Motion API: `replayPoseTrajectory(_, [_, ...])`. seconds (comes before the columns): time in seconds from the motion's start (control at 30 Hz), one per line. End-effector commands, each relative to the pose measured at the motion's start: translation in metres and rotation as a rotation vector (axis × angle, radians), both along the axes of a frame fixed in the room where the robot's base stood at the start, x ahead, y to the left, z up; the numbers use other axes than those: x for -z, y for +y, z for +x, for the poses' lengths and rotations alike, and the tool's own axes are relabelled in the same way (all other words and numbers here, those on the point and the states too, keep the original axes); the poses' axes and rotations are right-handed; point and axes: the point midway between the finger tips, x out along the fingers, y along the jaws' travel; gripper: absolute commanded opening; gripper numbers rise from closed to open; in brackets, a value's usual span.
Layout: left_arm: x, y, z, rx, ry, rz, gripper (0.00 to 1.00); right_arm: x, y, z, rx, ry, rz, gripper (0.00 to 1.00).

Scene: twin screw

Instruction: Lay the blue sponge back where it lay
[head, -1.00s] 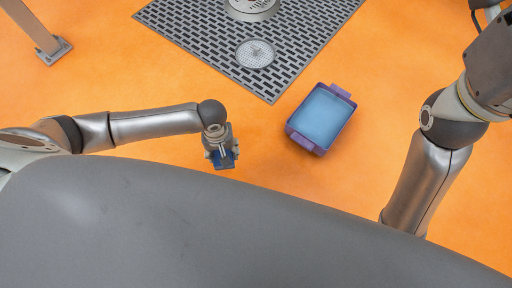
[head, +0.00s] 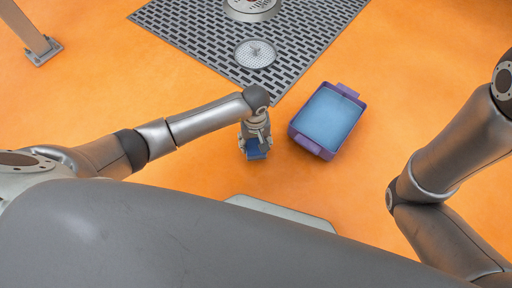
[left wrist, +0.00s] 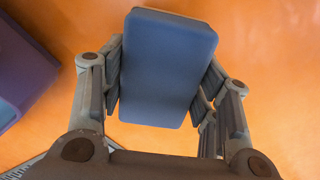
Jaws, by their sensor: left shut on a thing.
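The blue sponge (left wrist: 165,65) is a rounded block between the fingers of my left gripper (left wrist: 163,95) in the left wrist view. The gripper is shut on its two sides. In the head view the left gripper (head: 256,148) points down over the orange surface, just left of the purple tub, with part of the sponge (head: 256,153) showing under it. The gap between sponge and surface cannot be told. My right arm shows at the right of the head view, but its gripper is out of view.
A purple tub (head: 296,136) with light blue contents stands right of my left gripper. A grey slotted mat (head: 200,35) lies behind, with a round mesh disc (head: 255,54) and a round metal thing (head: 251,8) on it. A post (head: 30,35) stands far left. The orange surface is clear at left.

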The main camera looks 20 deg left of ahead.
Motion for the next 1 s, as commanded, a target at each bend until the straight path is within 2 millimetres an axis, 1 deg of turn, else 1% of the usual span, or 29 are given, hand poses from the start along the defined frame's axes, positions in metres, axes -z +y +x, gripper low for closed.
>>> replayPoseTrajectory(0.03, [0.009, -0.004, 0.003, 0.0, 0.001, -0.004, 0.34, 0.009, 0.0, 0.0, 0.0, 0.0, 0.0, 0.72])
replayPoseTrajectory(0.1, [0.023, -0.003, 0.002, -0.001, 0.004, -0.002, 0.34, 0.018, 0.0, 0.0, 0.0, 0.001, 0.0, 0.72])
replayPoseTrajectory(0.2, [0.035, -0.003, 0.002, 0.0, 0.001, -0.002, 0.34, 0.026, 0.0, 0.0, 0.0, 0.001, 0.0, 0.72])
replayPoseTrajectory(0.47, [0.034, -0.002, 0.003, 0.0, 0.0, -0.001, 0.34, 0.024, 0.0, 0.0, 0.001, 0.001, -0.001, 0.72])
replayPoseTrajectory(0.6, [0.038, -0.002, 0.003, 0.001, 0.0, 0.0, 0.34, 0.027, 0.0, 0.0, 0.0, 0.0, -0.001, 0.72])
replayPoseTrajectory(0.63, [0.038, -0.002, 0.003, 0.001, 0.0, 0.0, 0.58, 0.027, 0.0, 0.0, 0.0, 0.0, -0.001, 0.72])
replayPoseTrajectory(0.77, [0.037, -0.002, 0.002, 0.001, 0.0, -0.001, 0.74, 0.026, 0.0, 0.0, 0.0, 0.0, -0.001, 0.72])
replayPoseTrajectory(0.8, [0.037, -0.002, 0.002, 0.001, 0.0, -0.001, 0.78, 0.026, 0.0, 0.0, 0.0, 0.0, -0.001, 0.72])
replayPoseTrajectory(1.0, [0.037, -0.002, 0.002, 0.001, 0.0, -0.001, 0.78, 0.026, 0.0, 0.0, 0.0, 0.0, -0.001, 0.72])
